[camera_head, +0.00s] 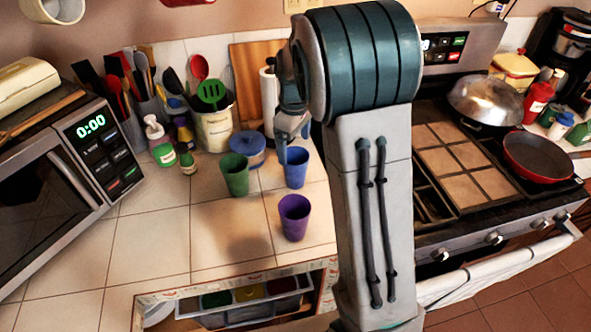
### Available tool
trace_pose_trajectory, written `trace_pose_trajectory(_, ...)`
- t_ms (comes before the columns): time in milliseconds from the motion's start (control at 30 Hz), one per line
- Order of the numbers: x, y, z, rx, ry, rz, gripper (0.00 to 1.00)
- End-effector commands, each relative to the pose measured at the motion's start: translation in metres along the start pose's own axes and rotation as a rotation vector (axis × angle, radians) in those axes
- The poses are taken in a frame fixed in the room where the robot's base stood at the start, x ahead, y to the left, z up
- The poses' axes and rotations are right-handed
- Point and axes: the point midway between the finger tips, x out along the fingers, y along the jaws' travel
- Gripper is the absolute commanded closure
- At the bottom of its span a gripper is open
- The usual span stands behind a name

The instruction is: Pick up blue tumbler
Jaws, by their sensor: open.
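The blue tumbler (297,170) stands upright on the tiled counter, just left of my arm. My gripper (292,146) points down close above and in front of it or beside it in the picture. One finger reaches down by the tumbler's upper left rim. The other finger is hard to make out against my arm. The gripper is open and nothing shows in it. I cannot tell whether a finger touches the tumbler. A green tumbler (235,174) stands to the left, and a purple tumbler (294,217) stands nearer the counter's front edge.
A blue lidded pot (248,149) and a utensil crock (215,128) stand behind the tumblers. Small bottles (187,160) and a microwave (70,160) are to the left. The stove (450,165) with pans is to the right. The counter's front left is clear.

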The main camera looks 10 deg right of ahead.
Motion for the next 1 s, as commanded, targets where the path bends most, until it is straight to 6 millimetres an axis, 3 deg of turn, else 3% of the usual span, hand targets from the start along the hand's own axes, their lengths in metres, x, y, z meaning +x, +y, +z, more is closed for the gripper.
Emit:
trace_pose_trajectory(333, 0.031, 0.000, 0.001, 0.000, -0.002, -0.002, 0.08)
trace_pose_trajectory(600, 0.067, 0.002, 0.001, 0.002, -0.001, -0.002, 0.08)
trace_pose_trajectory(900, 0.073, 0.002, 0.001, 0.000, 0.001, 0.001, 0.08)
trace_pose_trajectory(1000, 0.073, 0.002, 0.001, 0.000, 0.001, 0.001, 0.33)
